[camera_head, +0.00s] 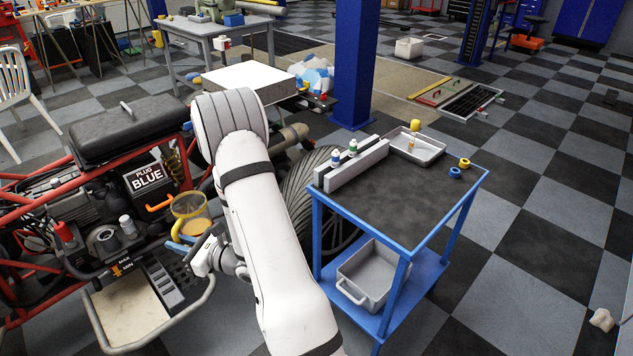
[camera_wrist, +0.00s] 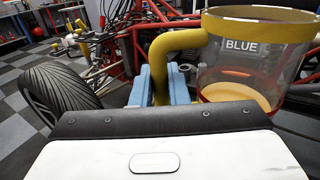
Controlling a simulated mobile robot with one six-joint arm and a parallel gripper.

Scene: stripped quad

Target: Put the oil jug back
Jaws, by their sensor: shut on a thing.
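The oil jug (camera_head: 190,207) is a clear round jug with a yellow rim, a yellow handle and amber oil low inside. It looks roughly upright beside the stripped quad's red frame, in front of the white "PLUG BLUE" label. My gripper (camera_head: 181,242) is at its near side, with blue fingers shut on the yellow handle. In the wrist view the jug (camera_wrist: 255,75) fills the upper right, and the blue fingers (camera_wrist: 150,88) sit on both sides of the handle's lower part. I cannot tell whether the jug's base touches anything.
A blue cart (camera_head: 330,236) stands right of my arm, with a dark top, a grey rack with bottles (camera_head: 350,165), a metal tray (camera_head: 430,150) and a grey bin (camera_head: 377,275) below. The cart top's middle is clear. The quad's seat (camera_head: 130,135) and tyre lie close by.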

